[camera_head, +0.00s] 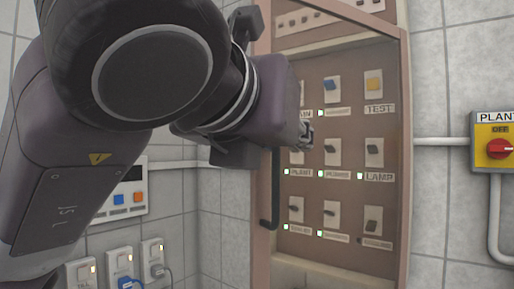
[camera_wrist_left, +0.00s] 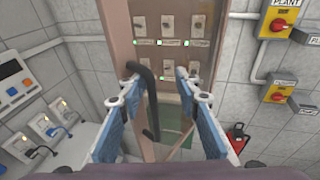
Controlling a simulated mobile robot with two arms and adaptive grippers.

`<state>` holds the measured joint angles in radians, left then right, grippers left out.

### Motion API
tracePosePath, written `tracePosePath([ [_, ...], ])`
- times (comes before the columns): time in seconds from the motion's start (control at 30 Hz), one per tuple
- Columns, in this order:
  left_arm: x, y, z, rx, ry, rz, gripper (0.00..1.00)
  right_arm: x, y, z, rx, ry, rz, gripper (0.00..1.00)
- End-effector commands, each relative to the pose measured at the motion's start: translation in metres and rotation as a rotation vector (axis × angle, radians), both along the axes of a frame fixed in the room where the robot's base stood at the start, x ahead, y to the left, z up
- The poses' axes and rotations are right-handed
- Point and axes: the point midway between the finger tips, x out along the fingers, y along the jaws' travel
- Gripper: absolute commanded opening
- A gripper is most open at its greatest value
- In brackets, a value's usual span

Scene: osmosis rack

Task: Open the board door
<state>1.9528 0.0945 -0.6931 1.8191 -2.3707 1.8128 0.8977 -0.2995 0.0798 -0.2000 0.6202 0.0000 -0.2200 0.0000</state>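The board door (camera_head: 400,150) has a pinkish-brown frame around a panel of switches, and it looks shut. Its black bar handle (camera_head: 268,200) runs upright along the left side; my left arm hides what lies above it. In the left wrist view the handle (camera_wrist_left: 151,105) shows between the spread fingers, nearer the left one. My left gripper (camera_wrist_left: 159,82) is open, with blue-sided fingers. I cannot tell whether a finger touches the handle. In the head view only a bit of the left gripper (camera_head: 306,135) shows past my arm, in front of the panel. My right gripper is in neither view.
A yellow box with a red knob (camera_head: 497,146) is on the wall at right. A control box with blue and orange buttons (camera_head: 128,196) and several sockets with plugs (camera_head: 120,265) are at lower left. A red-and-black object (camera_wrist_left: 237,138) stands low at right in the wrist view.

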Motion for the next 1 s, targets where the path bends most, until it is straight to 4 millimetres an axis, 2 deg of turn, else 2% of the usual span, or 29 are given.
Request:
tracePosePath([
  [0.03, -0.014, -0.006, 0.059, -0.092, -0.147, -0.051, 0.25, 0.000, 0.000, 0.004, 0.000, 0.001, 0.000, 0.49],
  [0.1, -0.014, -0.006, 0.059, -0.092, -0.148, -0.050, 0.25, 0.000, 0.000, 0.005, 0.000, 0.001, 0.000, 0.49],
  [0.23, -0.014, -0.006, 0.059, -0.092, -0.147, -0.050, 0.25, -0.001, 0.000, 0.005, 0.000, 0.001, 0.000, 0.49],
  [0.27, -0.006, -0.004, 0.009, 0.006, -0.001, -0.027, 0.25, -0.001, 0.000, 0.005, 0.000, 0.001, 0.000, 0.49],
  [0.47, -0.015, -0.007, 0.007, 0.004, -0.003, -0.030, 0.25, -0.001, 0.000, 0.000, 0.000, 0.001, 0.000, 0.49],
  [1.0, -0.052, -0.017, 0.006, 0.002, -0.001, -0.031, 0.25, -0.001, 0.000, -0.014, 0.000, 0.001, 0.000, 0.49],
])
